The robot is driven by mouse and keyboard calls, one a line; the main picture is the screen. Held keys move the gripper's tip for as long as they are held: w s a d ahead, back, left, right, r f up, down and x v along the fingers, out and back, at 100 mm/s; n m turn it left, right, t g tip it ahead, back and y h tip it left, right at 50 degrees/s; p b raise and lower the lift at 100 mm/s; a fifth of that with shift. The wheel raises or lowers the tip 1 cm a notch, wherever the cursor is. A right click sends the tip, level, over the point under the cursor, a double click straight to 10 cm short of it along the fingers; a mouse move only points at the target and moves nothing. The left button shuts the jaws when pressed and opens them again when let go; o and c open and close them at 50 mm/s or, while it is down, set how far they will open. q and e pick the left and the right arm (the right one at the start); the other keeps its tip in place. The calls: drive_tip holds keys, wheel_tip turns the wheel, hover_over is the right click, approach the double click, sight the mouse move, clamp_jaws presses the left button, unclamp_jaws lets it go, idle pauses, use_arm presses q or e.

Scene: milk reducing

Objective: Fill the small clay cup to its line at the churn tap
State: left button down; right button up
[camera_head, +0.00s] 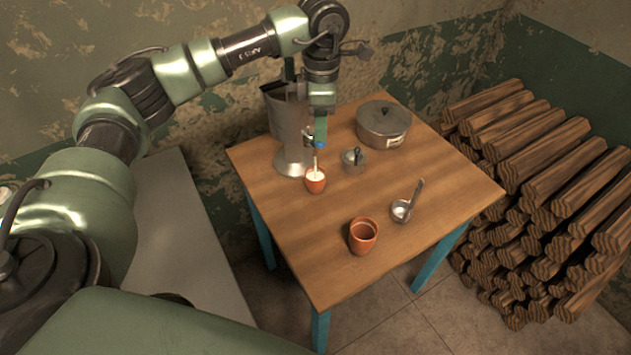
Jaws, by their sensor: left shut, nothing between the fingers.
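The small clay cup (315,186) stands upright on the table under the tap of the metal churn (283,122). White milk shows inside the cup, and a thin pale stream appears to run into it from the tap (310,141). I cannot make out the cup's line or the exact milk level. My left gripper (320,140) points down at the tap, above the cup. Its fingers are shut with nothing between them and hide part of the tap. My right gripper is not in view.
A larger, empty-looking clay cup (363,237) stands near the table's front. A ladle (403,209), a small lidded pot (354,160) and a big lidded pot (384,122) are on the wooden table (300,250). Stacked firewood (540,190) lies to the right. The table's front left is clear.

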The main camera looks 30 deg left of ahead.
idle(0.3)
use_arm(q)
drive_tip(key=shift+r+p, duration=2.1)
drive_tip(key=shift+r, duration=1.4)
